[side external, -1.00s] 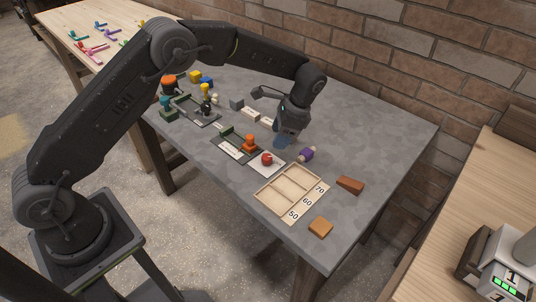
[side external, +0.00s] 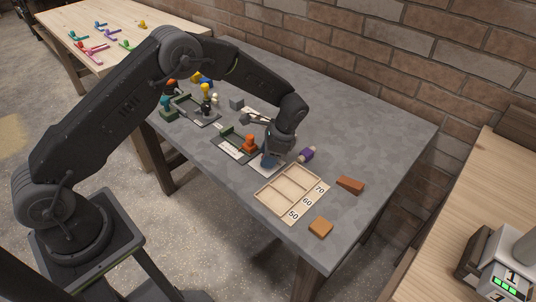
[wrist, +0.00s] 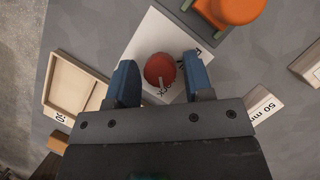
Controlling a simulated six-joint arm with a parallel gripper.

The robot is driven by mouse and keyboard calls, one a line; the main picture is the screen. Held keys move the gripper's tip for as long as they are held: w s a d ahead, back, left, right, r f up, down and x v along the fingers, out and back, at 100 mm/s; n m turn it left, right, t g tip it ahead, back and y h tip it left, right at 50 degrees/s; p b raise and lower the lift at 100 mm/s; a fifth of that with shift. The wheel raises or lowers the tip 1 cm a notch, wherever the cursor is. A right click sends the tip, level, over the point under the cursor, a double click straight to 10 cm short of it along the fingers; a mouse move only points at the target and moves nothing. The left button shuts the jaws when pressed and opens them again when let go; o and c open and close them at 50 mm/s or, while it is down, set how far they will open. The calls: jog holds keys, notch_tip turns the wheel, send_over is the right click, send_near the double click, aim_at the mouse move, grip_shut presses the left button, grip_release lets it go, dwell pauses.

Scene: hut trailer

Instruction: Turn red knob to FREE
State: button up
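The red knob (wrist: 160,70) sits on a white plate (wrist: 143,40) with black lettering, partly covered by the knob and my fingers. A pale pointer mark shows on the knob's side nearest my gripper, close to letters ending in "CK". My gripper (wrist: 160,80) is open, its blue fingers on either side of the knob with gaps visible. In the side view my gripper (side external: 270,160) is low over the plate and hides the knob. I cannot tell the exact finger height against the knob.
An orange part (side external: 249,143) on a dark base stands beside the plate. A wooden sorting tray (side external: 292,190) marked 50, 60 and 70 lies on the other side. A purple cylinder (side external: 306,154) lies close behind.

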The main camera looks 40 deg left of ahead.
jog(key=c, duration=0.7)
jog(key=n, duration=0.2)
jog(key=n+h, duration=0.1)
jog(key=n, duration=0.1)
jog(key=shift+w+n+g+h, duration=0.1)
jog(key=shift+n+g+h, duration=0.2)
jog(key=shift+g, duration=0.1)
jog(key=n, duration=0.2)
jog(key=n+h, duration=0.1)
jog(key=n, duration=0.1)
jog(key=shift+a+n+h, duration=0.15)
jog(key=shift+n+h, duration=0.15)
jog(key=n+h, duration=0.1)
jog(key=n, duration=0.3)
jog(key=shift+h, duration=0.4)
jog(key=shift+a+n+t+h, duration=0.1)
jog(key=shift+n+t+h, duration=0.2)
jog(key=shift+n, duration=0.9)
jog(key=shift+n+t+h, duration=0.1)
jog(key=shift+n+h, duration=0.3)
jog(key=shift+n, duration=0.8)
jog(key=o, duration=1)
jog(key=shift+c, duration=0.2)
